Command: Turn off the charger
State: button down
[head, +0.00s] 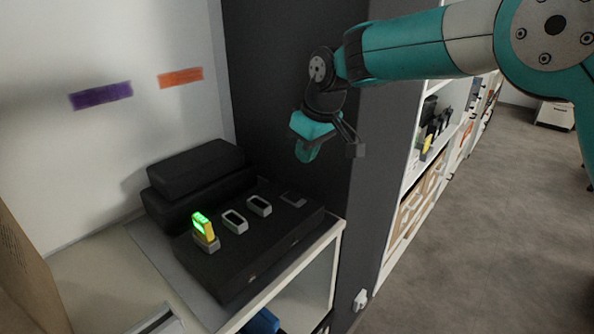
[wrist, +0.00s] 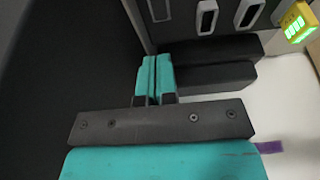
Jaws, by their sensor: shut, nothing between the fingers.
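The charger (head: 262,252) is a black box with several grey-rimmed slots on its top, on a white shelf at the left in the head view. A yellow battery (head: 203,229) with a lit green top stands in its leftmost slot; it also shows at the upper right of the wrist view (wrist: 296,24). The other slots look empty. A flat dark square (head: 293,199) lies at the charger's right end. My gripper (head: 304,155) is above and behind the charger's right end, apart from it. Its teal fingers are together and empty in the wrist view (wrist: 153,75).
Two stacked black boxes (head: 196,171) stand behind the charger by the white wall. A dark panel (head: 285,90) rises close behind my gripper. A cardboard carton (head: 25,275) is at the left edge. The floor at the right is clear.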

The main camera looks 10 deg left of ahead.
jog(key=shift+d+v, duration=0.2)
jog(key=shift+v, duration=1.1)
jog(key=shift+s+f, duration=0.1)
jog(key=shift+s, duration=0.05)
jog(key=s+d+r+m, duration=0.2)
jog(key=s+d+r, duration=0.2)
jog(key=s+d, duration=0.75)
jog(key=s+d+f+m+g, duration=0.1)
jog(key=s+d+f, duration=0.1)
jog(key=s, duration=0.8)
jog(key=s+d+f+m+g+y, duration=0.1)
jog(key=s+d, duration=0.3)
jog(key=s, duration=0.6)
jog(key=shift+s+d+f, duration=0.35)
jog(key=shift+s+f, duration=0.05)
jog(key=shift+f, duration=0.15)
